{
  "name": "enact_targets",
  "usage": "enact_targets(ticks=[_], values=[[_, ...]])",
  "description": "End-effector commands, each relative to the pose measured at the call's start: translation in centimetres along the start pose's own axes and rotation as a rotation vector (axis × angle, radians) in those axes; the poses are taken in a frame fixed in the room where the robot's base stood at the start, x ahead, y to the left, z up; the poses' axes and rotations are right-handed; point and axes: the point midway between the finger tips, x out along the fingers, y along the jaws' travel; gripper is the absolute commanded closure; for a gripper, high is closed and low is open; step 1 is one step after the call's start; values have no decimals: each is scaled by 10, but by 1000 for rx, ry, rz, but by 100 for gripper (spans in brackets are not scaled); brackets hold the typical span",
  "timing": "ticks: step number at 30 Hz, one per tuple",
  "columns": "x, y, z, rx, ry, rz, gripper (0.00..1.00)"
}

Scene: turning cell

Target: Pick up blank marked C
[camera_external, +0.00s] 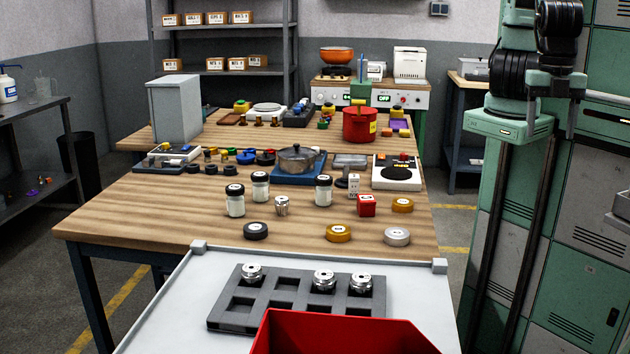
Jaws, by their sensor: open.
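A dark grey pocketed rack (262,295) lies on the light front tray. Three silvery round blanks stand upright in its back row: one at the left end (252,274), one right of the middle (324,281) and one at the right end (361,286). Each has a pale label on top with a dark mark too small to read, so I cannot tell which is C. A similar small metal piece (282,206) stands on the wooden table. My gripper (554,116) hangs at the upper right, open and empty, far from the rack.
A red bin (340,335) stands in front of the rack and hides part of it. The light tray (190,300) has raised corner blocks. The wooden table (130,215) behind holds jars, discs, a red cube (366,205) and a pot. Green lockers (590,200) stand at the right.

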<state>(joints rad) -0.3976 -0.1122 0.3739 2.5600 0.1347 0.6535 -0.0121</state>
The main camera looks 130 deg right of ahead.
Motion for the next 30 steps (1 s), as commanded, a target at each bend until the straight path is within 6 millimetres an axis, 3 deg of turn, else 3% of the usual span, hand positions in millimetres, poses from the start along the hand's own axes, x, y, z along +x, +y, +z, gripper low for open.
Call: enact_targets(ticks=[10,14,20,30], values=[[1,1,0,7,-3,-2,21],[10,16,1,104,-44,-34,21],[42,67,10,483,-177,-186,21],[93,151,44,1213,-305,-577,21]])
